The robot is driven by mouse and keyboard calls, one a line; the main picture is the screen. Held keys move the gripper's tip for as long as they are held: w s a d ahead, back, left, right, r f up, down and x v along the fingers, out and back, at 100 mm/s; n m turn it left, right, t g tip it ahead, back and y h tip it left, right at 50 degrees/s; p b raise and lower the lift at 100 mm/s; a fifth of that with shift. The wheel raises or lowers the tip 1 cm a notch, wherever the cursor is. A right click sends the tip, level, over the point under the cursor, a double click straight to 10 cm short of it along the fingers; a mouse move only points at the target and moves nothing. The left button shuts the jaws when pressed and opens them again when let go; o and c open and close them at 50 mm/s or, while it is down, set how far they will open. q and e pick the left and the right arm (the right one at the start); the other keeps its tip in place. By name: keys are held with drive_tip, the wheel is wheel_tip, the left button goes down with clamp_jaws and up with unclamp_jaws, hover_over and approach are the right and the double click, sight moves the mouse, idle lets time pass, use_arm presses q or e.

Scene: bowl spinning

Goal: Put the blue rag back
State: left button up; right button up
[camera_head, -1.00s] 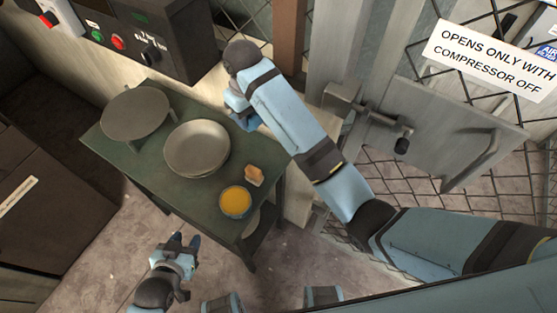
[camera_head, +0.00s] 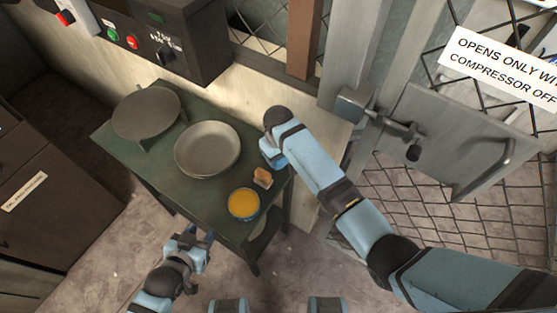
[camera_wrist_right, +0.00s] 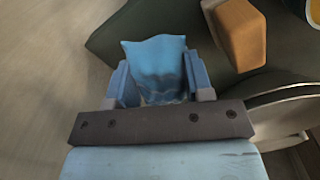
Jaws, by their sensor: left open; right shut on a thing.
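The blue rag (camera_wrist_right: 157,62) is between the fingers of my right gripper (camera_wrist_right: 158,85) in the right wrist view, and the gripper is shut on it. In the head view my right gripper (camera_head: 272,156) is over the right edge of the green table (camera_head: 180,188), beside the orange block; the rag itself is mostly hidden there by my wrist. My left gripper (camera_head: 200,238) is open and empty, off the front edge of the table.
A control box (camera_head: 155,40) stands behind. A mesh gate (camera_head: 450,130) is at right.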

sight(278, 162)
drive_tip(key=shift+f, duration=1.5)
drive_tip(key=o, duration=0.9)
drive_tip(key=shift+f, duration=0.15)
drive_tip(key=shift+c, duration=0.2)
wheel_tip(278, 162, up, 12)
drive_tip(key=shift+r, duration=0.2)
